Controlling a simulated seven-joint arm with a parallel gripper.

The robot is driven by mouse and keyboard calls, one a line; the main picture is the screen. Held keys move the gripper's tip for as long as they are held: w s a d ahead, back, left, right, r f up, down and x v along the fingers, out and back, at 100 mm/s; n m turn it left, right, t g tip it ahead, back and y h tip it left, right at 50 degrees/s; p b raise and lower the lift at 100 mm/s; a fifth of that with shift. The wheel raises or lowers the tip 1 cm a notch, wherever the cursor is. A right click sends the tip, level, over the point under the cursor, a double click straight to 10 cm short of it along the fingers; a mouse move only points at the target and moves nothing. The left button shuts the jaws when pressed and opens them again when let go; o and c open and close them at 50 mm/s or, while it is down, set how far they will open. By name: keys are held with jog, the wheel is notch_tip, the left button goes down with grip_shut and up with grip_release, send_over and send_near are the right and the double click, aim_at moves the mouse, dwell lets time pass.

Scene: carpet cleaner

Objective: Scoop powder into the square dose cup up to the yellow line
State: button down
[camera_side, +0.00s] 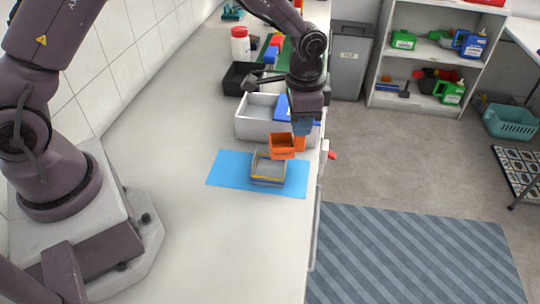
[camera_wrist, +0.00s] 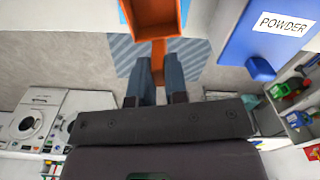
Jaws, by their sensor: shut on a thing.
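The square dose cup (camera_side: 268,173) stands on a blue mat (camera_side: 229,172). It is grey and see-through with a yellow line around its wall; how much powder it holds I cannot tell. My gripper (camera_side: 302,126) is shut on the handle of an orange scoop. The scoop's bowl (camera_side: 281,148) is above the dose cup's back edge in the side view. The scoop also shows in the wrist view (camera_wrist: 153,14), its handle between my fingers (camera_wrist: 159,78). A blue box labelled POWDER (camera_wrist: 268,35) is at the right in the wrist view.
A light grey bin (camera_side: 252,126) stands just behind the mat, and a black tray (camera_side: 240,79) is farther back. A white bottle with a red cap (camera_side: 240,46) stands by the wall. The counter left of the mat is clear.

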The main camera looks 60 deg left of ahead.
jog(key=shift+r, duration=1.55)
jog(key=shift+s+f+n, duration=0.2)
jog(key=shift+s+n, duration=0.1)
jog(key=shift+n, duration=0.1)
jog(key=s+a+r+n, duration=0.3)
jog(key=s+a+n, duration=0.2)
jog(key=s+a, duration=0.1)
jog(key=shift+s+a+r, duration=0.25)
jog(key=shift+s+a, duration=0.1)
jog(key=shift+a, duration=0.05)
